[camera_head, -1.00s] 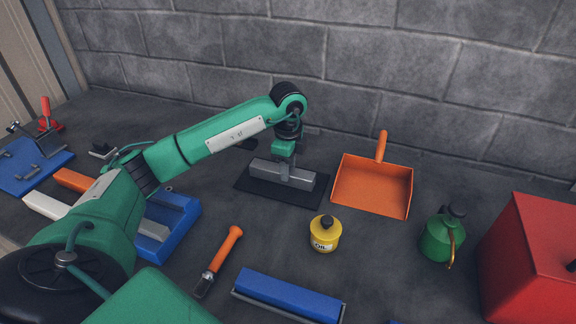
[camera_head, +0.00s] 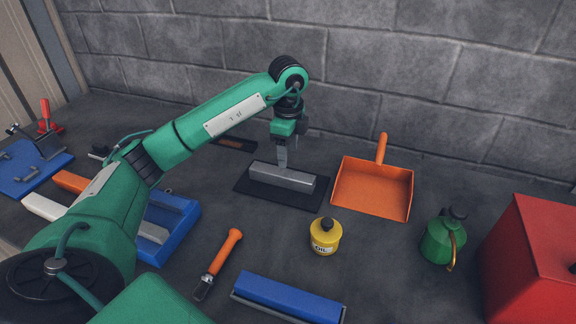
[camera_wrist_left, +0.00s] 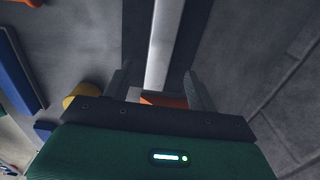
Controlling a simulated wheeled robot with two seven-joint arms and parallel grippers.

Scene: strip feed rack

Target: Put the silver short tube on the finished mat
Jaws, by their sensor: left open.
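The silver short tube (camera_head: 283,177) lies on the dark finished mat (camera_head: 257,191) in the head view, along the mat's length. My left gripper (camera_head: 282,163) is open just above the tube, with nothing held. In the left wrist view the tube (camera_wrist_left: 160,45) runs away between the two spread fingers, with the dark mat (camera_wrist_left: 135,40) showing beside it. My right gripper is not in view.
A blue rack (camera_head: 190,216) with orange and white bars is at left. An orange dustpan (camera_head: 372,190) lies right of the mat. A yellow oil can (camera_head: 325,238), orange-handled tool (camera_head: 222,256), blue bar (camera_head: 288,298), green can (camera_head: 441,242) and red box (camera_head: 535,260) are around.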

